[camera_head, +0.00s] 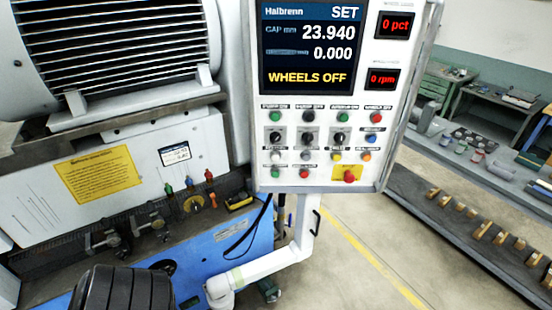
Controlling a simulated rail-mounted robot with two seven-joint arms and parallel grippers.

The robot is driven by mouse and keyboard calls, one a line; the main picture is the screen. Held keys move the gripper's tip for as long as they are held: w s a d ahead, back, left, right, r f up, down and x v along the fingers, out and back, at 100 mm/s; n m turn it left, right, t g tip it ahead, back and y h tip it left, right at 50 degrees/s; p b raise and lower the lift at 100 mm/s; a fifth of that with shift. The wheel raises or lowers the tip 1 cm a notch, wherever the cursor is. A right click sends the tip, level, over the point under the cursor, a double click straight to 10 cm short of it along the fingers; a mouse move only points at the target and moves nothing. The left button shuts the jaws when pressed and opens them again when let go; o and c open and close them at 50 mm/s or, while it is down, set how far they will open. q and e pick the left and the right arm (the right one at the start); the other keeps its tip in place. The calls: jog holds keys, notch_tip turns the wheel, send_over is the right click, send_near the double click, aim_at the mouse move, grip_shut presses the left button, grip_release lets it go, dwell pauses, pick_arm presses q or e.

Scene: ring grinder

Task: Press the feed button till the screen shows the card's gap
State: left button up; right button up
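The control panel's screen (310,48) reads "Halbrenn SET", a gap of 23.940 mm, a second value of 0.000, and "WHEELS OFF" in yellow. Below it, the white control panel (262,185) carries rows of coloured buttons and black knobs. Their labels are too small to read, so I cannot tell which is the feed button. Neither gripper is in view.
A red mushroom button (349,176) sits on a yellow plate at the panel's lower right. A black ribbed shape (110,290) fills the bottom left.

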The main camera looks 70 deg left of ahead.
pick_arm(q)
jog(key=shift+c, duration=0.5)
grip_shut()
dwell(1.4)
